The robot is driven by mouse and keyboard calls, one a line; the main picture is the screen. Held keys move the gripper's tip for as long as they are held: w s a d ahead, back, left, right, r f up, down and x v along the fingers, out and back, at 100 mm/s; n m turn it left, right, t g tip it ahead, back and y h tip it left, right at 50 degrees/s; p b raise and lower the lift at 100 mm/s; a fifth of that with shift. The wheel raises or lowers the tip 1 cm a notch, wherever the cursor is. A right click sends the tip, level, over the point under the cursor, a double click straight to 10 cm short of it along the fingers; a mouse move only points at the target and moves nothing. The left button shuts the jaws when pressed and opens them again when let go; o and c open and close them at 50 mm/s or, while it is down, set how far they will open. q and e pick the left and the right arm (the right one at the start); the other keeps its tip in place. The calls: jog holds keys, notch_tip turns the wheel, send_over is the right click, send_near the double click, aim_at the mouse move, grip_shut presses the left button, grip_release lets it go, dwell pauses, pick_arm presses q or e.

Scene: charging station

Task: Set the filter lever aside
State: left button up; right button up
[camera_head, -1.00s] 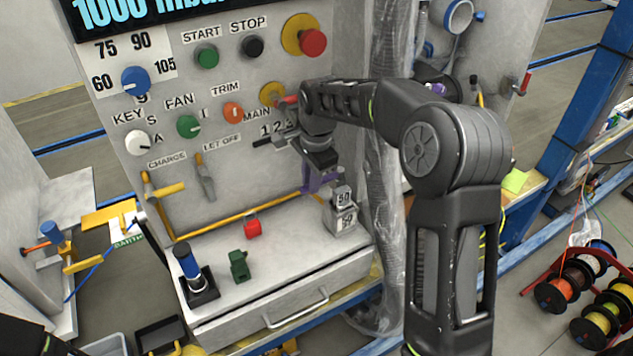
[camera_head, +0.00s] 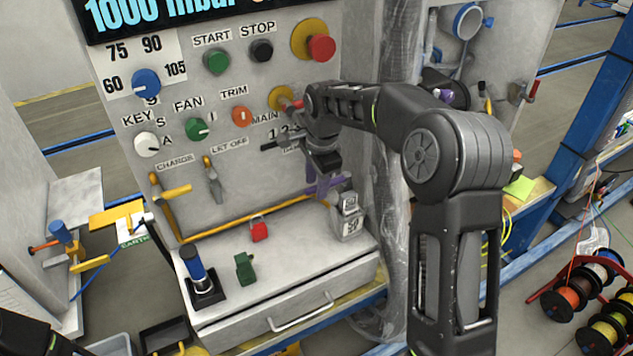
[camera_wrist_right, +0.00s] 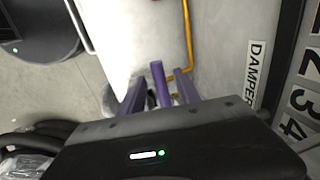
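My right gripper (camera_head: 324,186) hangs in front of the panel's lower right, below the number labels and above the ledge. Its wrist view shows two purple fingers (camera_wrist_right: 160,92) standing apart, with a slim purple bar (camera_wrist_right: 160,82) between or just behind them. I cannot tell whether the bar touches either finger. No label reads filter, so I cannot tell for certain which piece is the filter lever; the purple bar may be it. My left arm (camera_head: 35,335) shows only as a dark piece at the bottom left, its fingers out of frame.
The panel carries a yellow charge lever (camera_head: 172,191) and a grey let-off lever (camera_head: 213,184). Cable spools (camera_head: 605,325) lie at right.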

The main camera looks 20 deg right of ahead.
notch_tip(320, 180, up, 8)
jog(key=s, duration=0.1)
jog(key=shift+f, duration=0.15)
dwell(0.4)
